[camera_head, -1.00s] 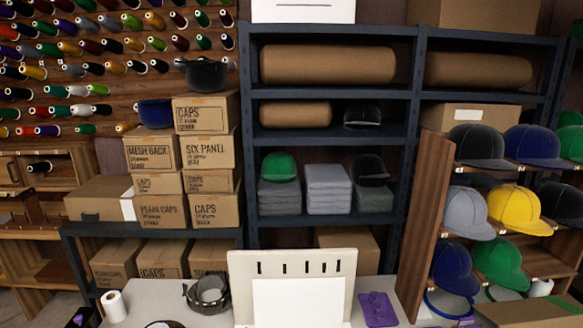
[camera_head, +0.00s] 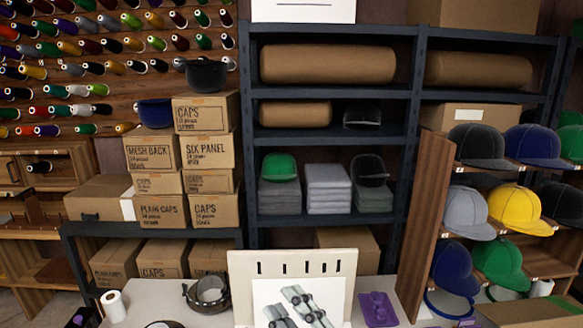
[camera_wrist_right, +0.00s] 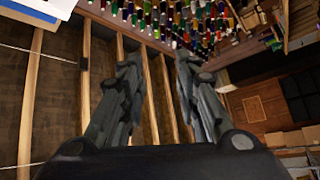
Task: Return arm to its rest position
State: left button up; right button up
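My right gripper (camera_head: 286,304) shows at the bottom centre of the head view, in front of a white panel on a cream board. In the right wrist view its two dark grey fingers (camera_wrist_right: 157,62) stand apart with nothing between them, so it is open and empty. Beyond the fingers, that view shows wooden beams (camera_wrist_right: 150,95) and the thread spools, seen at a steep tilt. The rest of my right arm is out of the head view. My left gripper is in neither view.
The cream board (camera_head: 345,265) stands on a pale table (camera_head: 150,293). A purple item (camera_head: 378,309), a white roll (camera_head: 113,306) and a dark round item (camera_head: 208,292) lie beside it. Behind are a dark shelf rack (camera_head: 412,120), caps boxes (camera_head: 205,112) and a cap display (camera_head: 437,190).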

jog(key=w+d+f+m+t+h, duration=0.2)
jog(key=w+d+f+m+h, duration=0.15)
jog(key=d+m+h, duration=0.6)
jog(key=s+d+f+m+g+h, duration=0.3)
jog(key=d+f, duration=0.2)
jog(key=f, duration=0.2)
jog(key=s+d+f+m+g+h, duration=0.3)
jog(key=d+f, duration=0.2)
jog(key=f, duration=0.2)
jog(key=s+d+f+m+g+y, duration=0.1)
jog(key=s+f+g, duration=0.45)
jog(key=s, duration=0.45)
jog(key=s+f+m+g+y, duration=0.1)
jog(key=s+f+g, duration=0.4)
jog(key=s, duration=0.5)
notch_tip(320, 180, down, 29)
jog(key=s+b, duration=0.1)
jog(key=s, duration=0.1)
jog(key=s+d+f+g+b, duration=0.1)
jog(key=s+d+f, duration=0.2)
jog(key=s+f, duration=1.3)
jog(key=shift+s+f+n+g, duration=0.2)
jog(key=shift+f+n+g, duration=0.15)
jog(key=shift+f+n, duration=0.1)
jog(key=shift+d+h, duration=0.1)
jog(key=shift+h, duration=0.15)
